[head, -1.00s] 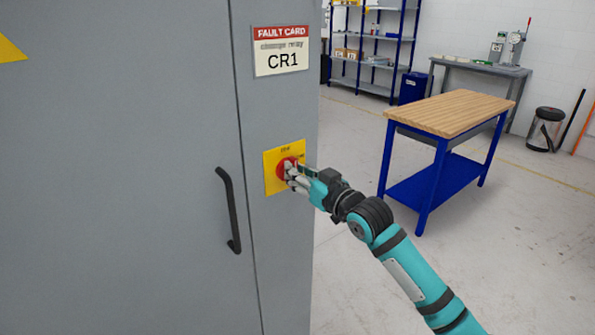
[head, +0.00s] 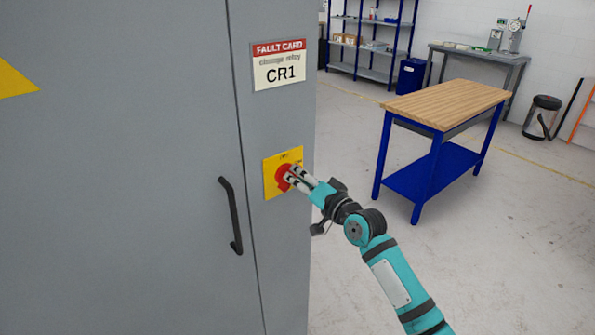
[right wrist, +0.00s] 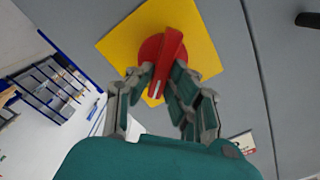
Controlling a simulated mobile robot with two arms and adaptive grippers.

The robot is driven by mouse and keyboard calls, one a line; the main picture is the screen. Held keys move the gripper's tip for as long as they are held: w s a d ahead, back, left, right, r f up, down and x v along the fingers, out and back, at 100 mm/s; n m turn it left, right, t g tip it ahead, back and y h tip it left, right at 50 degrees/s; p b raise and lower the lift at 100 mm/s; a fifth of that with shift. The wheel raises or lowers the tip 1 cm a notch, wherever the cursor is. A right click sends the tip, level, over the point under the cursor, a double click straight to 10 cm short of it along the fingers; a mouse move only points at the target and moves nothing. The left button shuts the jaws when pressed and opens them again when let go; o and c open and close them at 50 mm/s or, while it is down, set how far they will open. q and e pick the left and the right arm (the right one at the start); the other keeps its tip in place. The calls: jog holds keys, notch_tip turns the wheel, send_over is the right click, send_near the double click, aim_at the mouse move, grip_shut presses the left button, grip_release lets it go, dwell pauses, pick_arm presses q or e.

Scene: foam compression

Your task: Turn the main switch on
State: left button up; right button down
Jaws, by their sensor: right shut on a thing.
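The main switch is a red rotary knob (head: 283,177) on a yellow plate (head: 296,157), on the grey cabinet's narrow front panel. In the right wrist view the red knob (right wrist: 166,62) has a raised bar handle, and the yellow plate (right wrist: 122,45) looks turned in the picture. My right gripper (head: 289,175) is at the knob, with its fingers on either side of the bar handle and shut on it. The fingers cover part of the knob in the head view. My left gripper is not in view.
The grey cabinet door (head: 120,180) has a black handle (head: 231,215), left of the switch. A fault card (head: 279,68) reading CR1 is above it. A wood-topped blue workbench (head: 445,104) stands to the right, with open floor between. Shelves (head: 370,45) are at the back.

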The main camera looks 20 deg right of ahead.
jog(key=m+p, duration=0.2)
jog(key=m, duration=0.2)
jog(key=shift+d+m, duration=0.1)
jog(key=shift+m, duration=0.2)
jog(key=shift+f+m+p, duration=0.15)
jog(key=shift+m+p, duration=0.2)
jog(key=shift+m, duration=0.45)
jog(key=shift+f+m+p, duration=0.15)
jog(key=shift+m+p, duration=0.2)
jog(key=shift+m, duration=0.45)
jog(key=c, duration=1.3)
grip_release()
jog(key=shift+f, duration=0.1)
jog(key=shift+w, duration=0.1)
jog(key=shift+d, duration=0.1)
jog(key=v, duration=1.2)
